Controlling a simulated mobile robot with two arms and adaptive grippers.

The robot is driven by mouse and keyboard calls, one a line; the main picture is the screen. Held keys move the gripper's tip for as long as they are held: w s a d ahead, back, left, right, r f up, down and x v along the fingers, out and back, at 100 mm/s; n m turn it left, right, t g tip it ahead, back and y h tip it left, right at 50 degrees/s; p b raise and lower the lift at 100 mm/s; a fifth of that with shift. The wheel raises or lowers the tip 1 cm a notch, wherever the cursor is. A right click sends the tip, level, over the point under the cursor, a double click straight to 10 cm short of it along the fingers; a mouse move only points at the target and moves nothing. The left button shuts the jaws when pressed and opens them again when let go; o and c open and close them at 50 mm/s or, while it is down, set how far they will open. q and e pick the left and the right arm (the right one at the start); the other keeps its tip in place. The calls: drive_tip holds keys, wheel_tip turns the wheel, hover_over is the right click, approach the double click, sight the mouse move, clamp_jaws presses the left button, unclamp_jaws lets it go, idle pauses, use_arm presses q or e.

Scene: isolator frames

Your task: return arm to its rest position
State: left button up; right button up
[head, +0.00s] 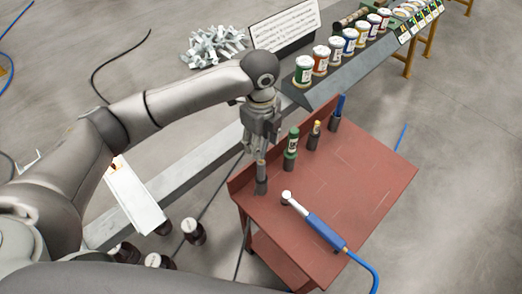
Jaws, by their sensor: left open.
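My left arm (185,102) comes in from the left and bends down over the near left part of the red table (365,170). My left gripper (261,148) points down and is open. Its fingertips are just above or around the top of a small item in a dark cylindrical holder (262,186); I cannot tell whether they touch. The holder stands upright on the table. My right gripper is out of view.
More holders on the table carry a green item (292,146), a yellow-tipped item (314,133) and a blue item (339,107). A blue-handled tool (318,226) with a hose lies in front. Behind stand several jars (336,47) and a sign (285,25).

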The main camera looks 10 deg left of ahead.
use_arm(q)
drive_tip(key=shift+r, duration=0.6)
